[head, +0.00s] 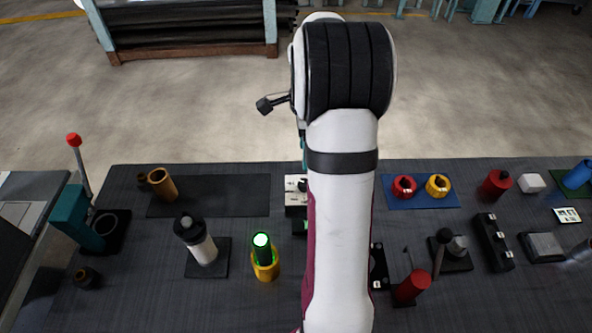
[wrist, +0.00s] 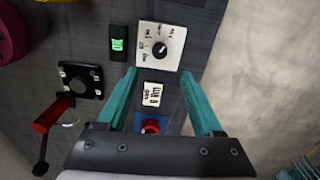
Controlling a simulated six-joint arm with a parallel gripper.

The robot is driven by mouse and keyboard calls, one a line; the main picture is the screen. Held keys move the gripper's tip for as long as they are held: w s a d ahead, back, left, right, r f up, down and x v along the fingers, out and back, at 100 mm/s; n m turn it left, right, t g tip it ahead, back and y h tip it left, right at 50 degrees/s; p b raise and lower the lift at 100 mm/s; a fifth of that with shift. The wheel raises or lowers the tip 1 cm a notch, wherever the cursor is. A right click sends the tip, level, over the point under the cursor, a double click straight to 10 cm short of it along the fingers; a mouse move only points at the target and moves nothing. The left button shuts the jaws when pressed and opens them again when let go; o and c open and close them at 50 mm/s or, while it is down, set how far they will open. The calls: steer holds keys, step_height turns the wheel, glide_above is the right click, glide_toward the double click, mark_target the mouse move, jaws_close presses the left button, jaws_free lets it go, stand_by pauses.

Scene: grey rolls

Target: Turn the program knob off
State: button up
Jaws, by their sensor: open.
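The program knob (wrist: 160,50) is a black round knob on a white panel (wrist: 174,34) with dial markings around it. In the wrist view it lies beyond my fingertips, roughly centred between them and apart from them. The marking it points to is too small to read. In the head view the white panel (head: 291,183) shows at the left edge of my arm, which hides part of it. My gripper (wrist: 158,72) is open and empty, with its two teal fingers spread. In the head view my arm hides most of it.
In the head view, a glowing green cylinder (head: 262,245) stands left of my arm.

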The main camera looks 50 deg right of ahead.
step_height(320, 180, down, 11)
steer(key=shift+f, duration=0.2)
jaws_close()
